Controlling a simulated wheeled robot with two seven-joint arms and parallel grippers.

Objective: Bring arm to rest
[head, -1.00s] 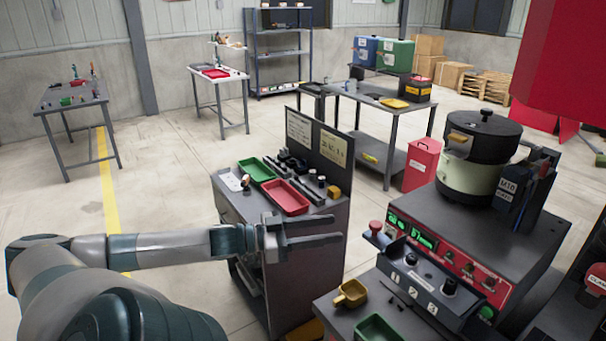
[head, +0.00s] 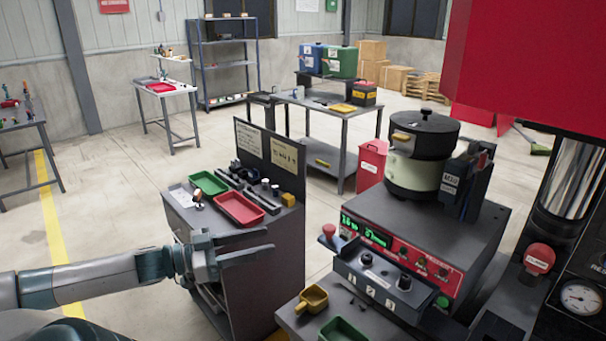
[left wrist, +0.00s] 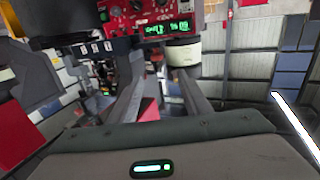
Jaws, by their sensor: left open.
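My left gripper (head: 243,246) reaches in from the left in the head view, with its arm stretched out nearly level. Its two fingers are apart and nothing is between them. It is in front of the grey tool cart (head: 250,290), overlapping it in the picture. In the left wrist view the two fingers (left wrist: 165,95) also stand apart and empty, with the bowl feeder's red panel and green display (left wrist: 168,29) beyond them. My right gripper is in neither view.
The bowl feeder (head: 420,165) stands on its control box to the right. The cart carries a green tray (head: 208,183) and a red tray (head: 239,209). A yellow scoop (head: 312,299) and a green tray (head: 343,330) are at the front. Open floor lies left, around the yellow line (head: 55,230).

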